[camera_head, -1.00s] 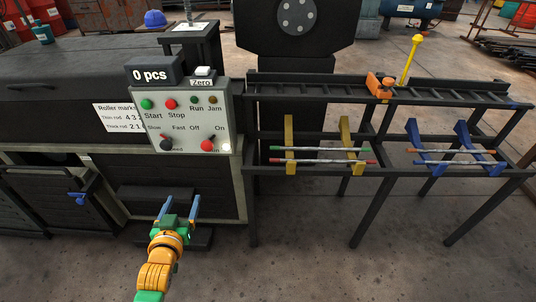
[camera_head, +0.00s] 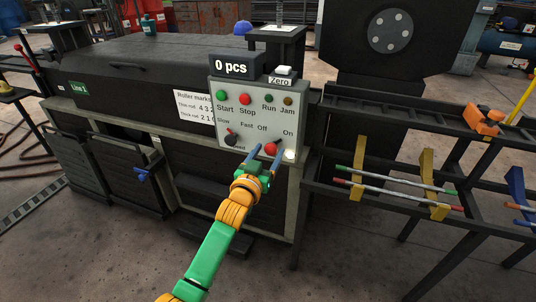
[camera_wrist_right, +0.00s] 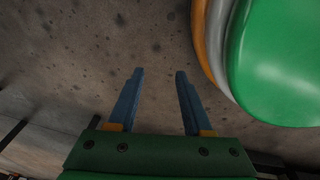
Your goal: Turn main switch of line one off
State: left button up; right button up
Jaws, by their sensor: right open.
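The grey control panel (camera_head: 225,157) of line one faces me in the head view. Its red rotary switch (camera_head: 271,149) sits at the lower right under the "Off" and "On" labels. Its pointer appears to lean up and right, toward "On". My left gripper (camera_head: 266,147) is at this switch, open, with one blue finger on each side of it in the picture; I cannot tell whether they touch it. The gripper hides the label below the switch. My right gripper (camera_wrist_right: 158,74) is open and empty above the floor in the right wrist view.
A black speed knob (camera_head: 231,141) sits left of the switch, and a lit white lamp (camera_head: 290,155) sits close to its right. Green Start (camera_head: 222,95) and red Stop (camera_head: 245,99) buttons are above. A "Line 1" sign (camera_head: 78,88) marks the machine. A rod rack (camera_head: 395,160) stands at right.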

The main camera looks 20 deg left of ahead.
pick_arm(q)
grip_shut()
